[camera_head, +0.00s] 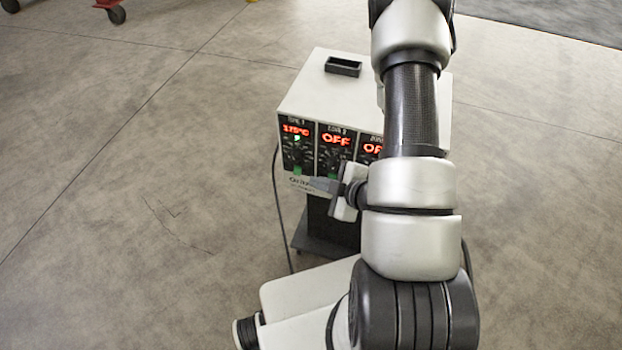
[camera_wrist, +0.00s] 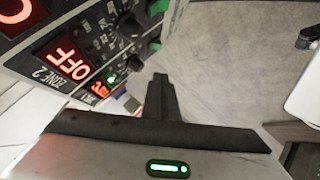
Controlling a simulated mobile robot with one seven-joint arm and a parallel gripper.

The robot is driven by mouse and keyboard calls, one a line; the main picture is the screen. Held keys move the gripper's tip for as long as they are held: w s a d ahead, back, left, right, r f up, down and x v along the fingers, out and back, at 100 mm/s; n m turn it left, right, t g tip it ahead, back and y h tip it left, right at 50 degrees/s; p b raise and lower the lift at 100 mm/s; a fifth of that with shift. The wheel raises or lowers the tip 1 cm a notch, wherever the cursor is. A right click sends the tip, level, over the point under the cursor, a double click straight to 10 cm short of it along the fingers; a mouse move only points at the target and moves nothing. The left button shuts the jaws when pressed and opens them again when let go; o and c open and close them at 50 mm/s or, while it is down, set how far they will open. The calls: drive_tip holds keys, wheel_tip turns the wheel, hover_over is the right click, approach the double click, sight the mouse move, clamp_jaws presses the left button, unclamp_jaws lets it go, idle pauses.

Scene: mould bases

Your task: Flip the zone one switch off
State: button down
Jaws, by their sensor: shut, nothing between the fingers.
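A white controller box (camera_head: 330,95) has a black front panel. Zone one's display (camera_head: 296,131) is lit at 175°C, with a green light below it. A green switch (camera_head: 297,169) sits at the bottom of this section; it appears as a green spot (camera_wrist: 154,45) in the wrist view, its position too small to read. Zone two's display (camera_head: 336,140) reads OFF and also shows in the wrist view (camera_wrist: 67,56). My gripper (camera_head: 319,184) is shut and empty, just below and right of the zone one switch. In the wrist view its fingertips (camera_wrist: 160,80) point beside the panel's lower edge.
Zone three's display (camera_head: 372,147) reads OFF, partly hidden behind my arm. A small black tray (camera_head: 343,67) lies on the box top. The box stands on a dark base (camera_head: 318,243), with a cable at its left.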

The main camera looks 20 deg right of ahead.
sight(303, 177)
drive_tip(key=x, duration=0.4)
drive_tip(key=d+f+x, duration=0.1)
drive_tip(key=x, duration=0.3)
drive_tip(key=d+b+x, duration=0.1)
drive_tip(key=x, duration=0.3)
drive_tip(key=shift+s+f, duration=0.1)
drive_tip(key=shift+f, duration=0.15)
